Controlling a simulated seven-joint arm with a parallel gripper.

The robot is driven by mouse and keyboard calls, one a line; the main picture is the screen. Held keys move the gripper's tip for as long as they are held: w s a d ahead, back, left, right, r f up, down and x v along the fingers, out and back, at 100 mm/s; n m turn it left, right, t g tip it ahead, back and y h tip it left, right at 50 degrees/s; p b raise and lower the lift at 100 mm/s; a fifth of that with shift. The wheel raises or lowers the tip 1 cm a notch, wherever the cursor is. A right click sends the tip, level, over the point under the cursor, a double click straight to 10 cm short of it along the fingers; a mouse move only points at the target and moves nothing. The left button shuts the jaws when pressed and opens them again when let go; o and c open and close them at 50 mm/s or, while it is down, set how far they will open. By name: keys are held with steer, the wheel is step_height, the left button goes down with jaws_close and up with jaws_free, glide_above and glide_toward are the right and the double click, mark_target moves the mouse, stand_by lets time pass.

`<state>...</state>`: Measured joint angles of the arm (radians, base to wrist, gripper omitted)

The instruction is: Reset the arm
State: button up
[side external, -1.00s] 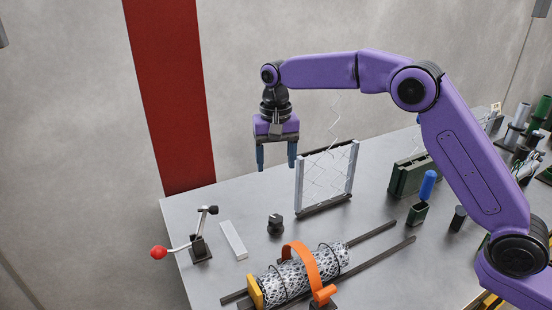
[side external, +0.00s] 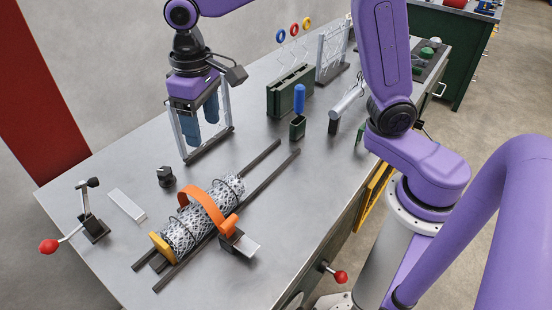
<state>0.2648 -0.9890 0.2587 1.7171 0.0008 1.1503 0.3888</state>
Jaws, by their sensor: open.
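My purple arm holds my gripper (side external: 202,128) over the far left part of the metal table (side external: 110,165). Its two blue-grey fingers point down and stand apart, with nothing between them. The gripper overlaps an upright silver frame (side external: 228,104) in the picture and hides much of it, including its middle. I cannot tell the gap in depth between the fingers and the frame.
A mesh roll (side external: 187,228) under an orange strap (side external: 207,205) lies on dark rails. A red-knobbed lever (side external: 48,246), grey bar (side external: 127,205) and black knob (side external: 166,177) stand left. A green box (side external: 290,92) and blue-handled tool (side external: 299,98) stand right.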

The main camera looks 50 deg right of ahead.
steer(key=s+d+f+n, duration=0.2)
steer(key=s+d+n, duration=0.2)
steer(key=s+d, duration=0.3)
steer(key=s+d+f+n, duration=0.2)
steer(key=s+d, duration=0.6)
steer(key=s, duration=0.8)
steer(key=n, duration=0.2)
steer(key=shift+s+f+n, duration=0.2)
steer(key=shift+s+n, duration=0.1)
steer(key=shift+n, duration=0.1)
